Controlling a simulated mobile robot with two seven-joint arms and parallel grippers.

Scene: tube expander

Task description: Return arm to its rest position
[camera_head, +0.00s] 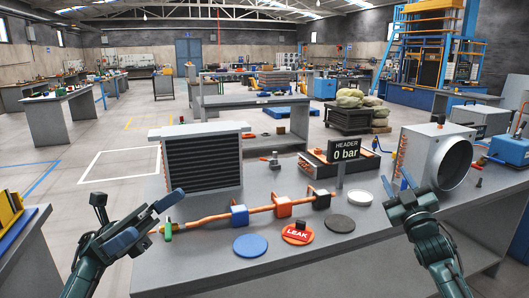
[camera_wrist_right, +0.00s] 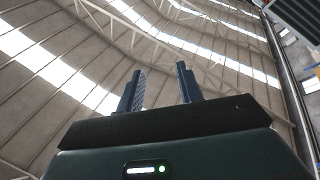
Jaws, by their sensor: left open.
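My left gripper (camera_head: 149,222) is open and empty, in front of the table's left end in the head view. My right gripper (camera_head: 405,192) is raised at the right, in front of the grey fan housing (camera_head: 432,158). The right wrist view shows its two fingers (camera_wrist_right: 159,88) apart with nothing between them, pointing up towards the roof.
The grey table (camera_head: 375,222) carries a finned coil unit (camera_head: 203,161), the pipe with blue, orange and black blocks, a "0 bar" sign (camera_head: 344,150), and several discs, one under a red LEAK tag (camera_head: 297,234). A yellow rack (camera_head: 10,208) stands far left.

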